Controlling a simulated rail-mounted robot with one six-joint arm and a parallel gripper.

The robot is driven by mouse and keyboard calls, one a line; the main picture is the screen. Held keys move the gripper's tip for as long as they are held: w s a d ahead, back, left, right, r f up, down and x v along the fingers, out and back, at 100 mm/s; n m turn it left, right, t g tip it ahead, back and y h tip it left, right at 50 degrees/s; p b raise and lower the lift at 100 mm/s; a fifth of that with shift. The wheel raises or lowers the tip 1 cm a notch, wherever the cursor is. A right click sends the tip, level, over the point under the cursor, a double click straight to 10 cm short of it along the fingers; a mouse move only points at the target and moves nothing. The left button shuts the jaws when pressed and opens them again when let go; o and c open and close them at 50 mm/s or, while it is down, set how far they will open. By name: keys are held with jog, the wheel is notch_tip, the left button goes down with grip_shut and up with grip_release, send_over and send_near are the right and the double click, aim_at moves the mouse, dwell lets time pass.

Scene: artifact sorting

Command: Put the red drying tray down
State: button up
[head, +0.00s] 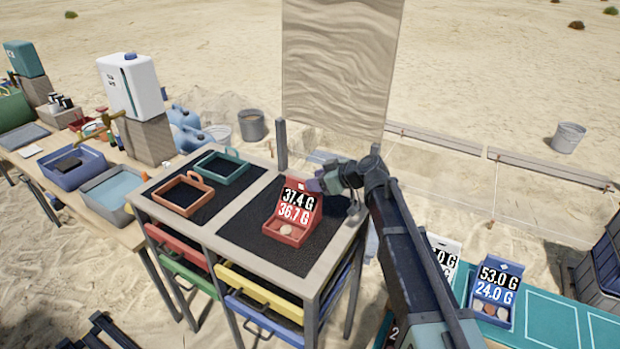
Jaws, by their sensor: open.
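A red tray (285,233) with an upright back panel rests on the right-hand black mat (255,228) of the rack table. Its panel shows "37.4 G" and "36.7 G" in white on black, and a small pale round piece lies in its shallow front. My gripper (316,185) is at the upper right edge of that panel, with its jaws open. The fingertips are small and partly merge with the panel, so I cannot tell whether they touch it.
An orange-brown handled tray (183,211) and a teal handled tray (222,178) sit on the left mat. Coloured drawers hang below the tabletop. A blue tray (491,314) with a number panel stands on the teal table at right. A sandy backdrop sheet (340,65) rises behind.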

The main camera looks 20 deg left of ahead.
jog(key=p+v, duration=0.3)
jog(key=v, duration=0.6)
jog(key=shift+s+d, duration=0.1)
jog(key=shift+d, duration=0.05)
jog(key=s+d+f+m+g+h, duration=0.1)
jog(key=s+d+f+m+h, duration=0.2)
jog(key=s+d, duration=0.4)
jog(key=s+d+f+m+h, duration=0.3)
jog(key=s+d+m+h, duration=0.2)
jog(key=d, duration=0.8)
jog(key=s+d+f+m+g+h, duration=0.1)
jog(key=s+d+f+m+h, duration=0.1)
jog(key=s+d+m+h, duration=0.2)
jog(key=s+d+m, duration=0.3)
jog(key=s+d, duration=0.3)
jog(key=shift+f+m+g, duration=0.3)
jog(key=shift+f, duration=0.1)
jog(key=shift+o, duration=0.5)
jog(key=shift+w, duration=0.2)
